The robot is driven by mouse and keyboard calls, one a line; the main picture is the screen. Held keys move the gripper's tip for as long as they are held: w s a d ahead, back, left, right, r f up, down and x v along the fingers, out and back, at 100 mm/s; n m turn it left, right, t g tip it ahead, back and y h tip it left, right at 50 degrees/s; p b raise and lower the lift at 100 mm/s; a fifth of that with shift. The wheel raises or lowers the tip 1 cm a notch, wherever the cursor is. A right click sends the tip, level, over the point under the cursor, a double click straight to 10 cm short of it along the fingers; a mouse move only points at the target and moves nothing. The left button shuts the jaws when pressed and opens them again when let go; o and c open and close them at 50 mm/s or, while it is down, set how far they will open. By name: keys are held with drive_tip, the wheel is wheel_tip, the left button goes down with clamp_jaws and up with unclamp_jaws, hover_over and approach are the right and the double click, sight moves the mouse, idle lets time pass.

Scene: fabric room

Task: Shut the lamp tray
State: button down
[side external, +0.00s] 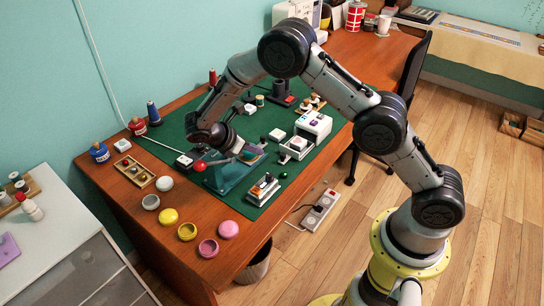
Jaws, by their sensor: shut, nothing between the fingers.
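A small white box (315,123) stands on the green mat at the right. A tray-like part (296,149) juts from its front toward the lower left and looks pulled out; I cannot tell for sure that this is the lamp tray. My gripper (238,152) is low over the middle of the mat, to the left of the white box and apart from it. The fingers are shut and small in this view, partly hidden by my wrist. They are above or beside a teal block (230,177); I cannot tell whether they touch it.
The green mat (180,132) also carries a red ball-topped lever (200,165) and a small orange-and-white device (263,189). Round pots, including a yellow one (168,216), and a divided wooden box (135,171) line the desk's front left. Thread spools stand at the back left.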

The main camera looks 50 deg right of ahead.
sight(297, 141)
drive_tip(key=x, duration=1)
drive_tip(key=shift+a+f, duration=0.1)
drive_tip(key=d, duration=1)
drive_tip(key=shift+d, duration=0.35)
drive_tip(key=shift+s+d, duration=0.1)
